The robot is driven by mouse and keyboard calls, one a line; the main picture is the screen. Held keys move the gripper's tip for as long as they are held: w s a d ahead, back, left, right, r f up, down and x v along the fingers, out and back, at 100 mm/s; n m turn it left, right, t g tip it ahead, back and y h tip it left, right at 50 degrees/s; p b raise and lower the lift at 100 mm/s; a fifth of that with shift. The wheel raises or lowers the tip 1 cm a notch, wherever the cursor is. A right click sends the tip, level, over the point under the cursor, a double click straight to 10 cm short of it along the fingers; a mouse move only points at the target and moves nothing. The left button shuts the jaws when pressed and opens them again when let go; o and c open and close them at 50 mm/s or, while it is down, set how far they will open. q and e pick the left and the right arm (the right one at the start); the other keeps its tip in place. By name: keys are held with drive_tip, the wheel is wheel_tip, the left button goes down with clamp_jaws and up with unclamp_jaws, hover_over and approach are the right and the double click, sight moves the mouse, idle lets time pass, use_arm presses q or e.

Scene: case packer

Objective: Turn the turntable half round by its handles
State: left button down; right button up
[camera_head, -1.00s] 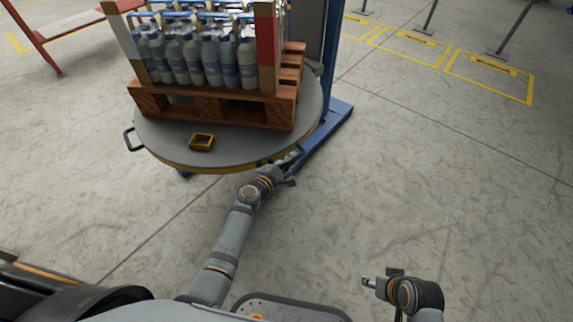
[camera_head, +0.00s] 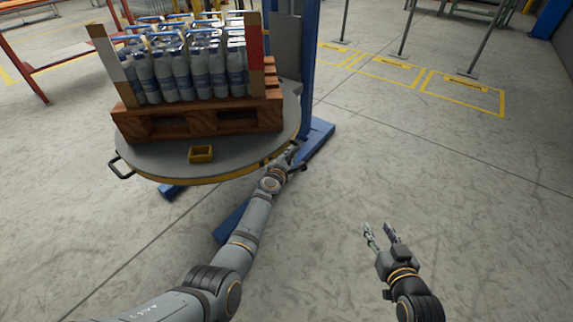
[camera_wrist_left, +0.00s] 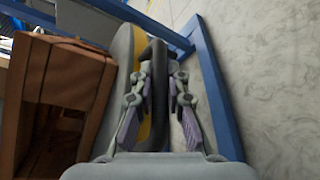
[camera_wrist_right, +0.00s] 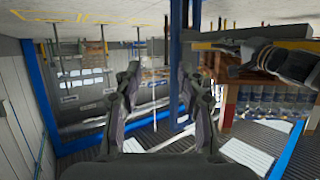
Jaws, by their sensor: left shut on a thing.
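The turntable (camera_head: 165,162) is a round grey disc with a yellow edge, at the upper left of the head view. It bears a wooden pallet (camera_head: 200,122) of bottles. A dark handle (camera_head: 121,169) sticks out at its left side, with no gripper on it. My left gripper (camera_head: 292,156) is at the disc's right front rim. In the left wrist view my left gripper (camera_wrist_left: 160,95) is shut on a dark handle (camera_wrist_left: 154,65) beside the yellow edge. My right gripper (camera_head: 377,230) is open and empty, over the floor away from the turntable; it also shows in the right wrist view (camera_wrist_right: 158,78).
A blue column (camera_head: 309,65) with blue floor beams (camera_head: 230,222) stands behind and under the turntable. A red frame (camera_head: 30,75) is at the far left.

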use_arm(q)
drive_tip(key=shift+w, duration=0.2)
use_arm(e)
drive_tip(key=shift+w+r+t, duration=0.15)
drive_tip(key=shift+r+t, duration=0.45)
drive_tip(key=shift+r, duration=0.35)
use_arm(q)
drive_tip(key=shift+d, duration=0.1)
drive_tip(key=c, duration=1.3)
unclamp_jaws()
drive_tip(key=shift+d, duration=0.1)
drive_tip(key=shift+c, duration=0.2)
